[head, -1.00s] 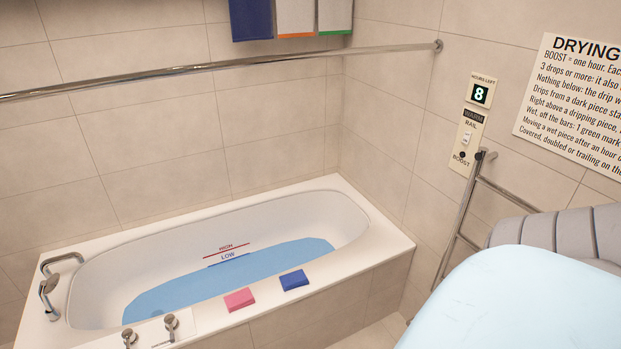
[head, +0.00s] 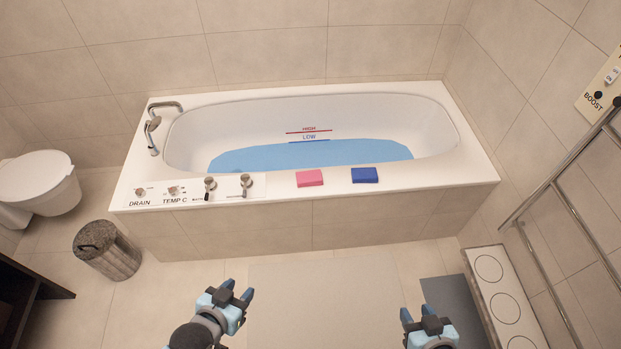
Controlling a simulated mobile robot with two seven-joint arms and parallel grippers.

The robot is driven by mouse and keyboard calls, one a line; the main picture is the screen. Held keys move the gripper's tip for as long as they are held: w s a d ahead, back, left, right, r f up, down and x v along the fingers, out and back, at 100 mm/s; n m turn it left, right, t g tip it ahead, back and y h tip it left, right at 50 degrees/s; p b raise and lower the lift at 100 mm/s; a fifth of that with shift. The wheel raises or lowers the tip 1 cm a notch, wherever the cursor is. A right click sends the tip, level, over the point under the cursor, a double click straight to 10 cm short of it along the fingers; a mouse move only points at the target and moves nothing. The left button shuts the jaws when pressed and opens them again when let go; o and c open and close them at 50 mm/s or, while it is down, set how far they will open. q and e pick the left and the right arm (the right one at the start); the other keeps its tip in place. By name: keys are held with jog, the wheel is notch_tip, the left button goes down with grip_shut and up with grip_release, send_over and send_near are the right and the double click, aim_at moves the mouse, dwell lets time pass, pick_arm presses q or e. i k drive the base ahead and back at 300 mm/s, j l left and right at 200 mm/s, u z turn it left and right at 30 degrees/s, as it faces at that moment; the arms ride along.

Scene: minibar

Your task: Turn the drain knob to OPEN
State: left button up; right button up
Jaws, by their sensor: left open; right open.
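The drain knob (head: 140,192) is a small metal knob on the white front rim of the bathtub (head: 465,165), at its left end above the label DRAIN. Its pointer direction is too small to read. The tub holds blue water (head: 300,156), its surface near the blue LOW line and below the red HIGH line. My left gripper (head: 237,292) is open and empty over the floor in front of the tub, below and right of the knob. My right gripper (head: 424,318) is open and empty at the lower right, far from the knob.
The TEMP C knob (head: 174,190) and two metal taps (head: 210,187) stand right of the drain knob. Pink (head: 310,178) and blue (head: 364,175) cloths lie on the rim. A bin (head: 107,250) and toilet (head: 40,182) stand left. A rail (head: 570,205) stands right.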

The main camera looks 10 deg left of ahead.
aim_at(141, 193)
jog(key=u, duration=1.6)
jog(key=i+l+u, duration=0.15)
jog(key=u, duration=0.25)
jog(key=i+l+u, duration=0.1)
jog(key=l+u, duration=0.15)
jog(key=u, duration=0.15)
jog(key=i+l+u, duration=0.1)
jog(key=u, duration=0.3)
jog(key=l+u, duration=0.35)
jog(key=l, duration=1.1)
jog(key=i+l, duration=0.1)
jog(key=l, duration=0.15)
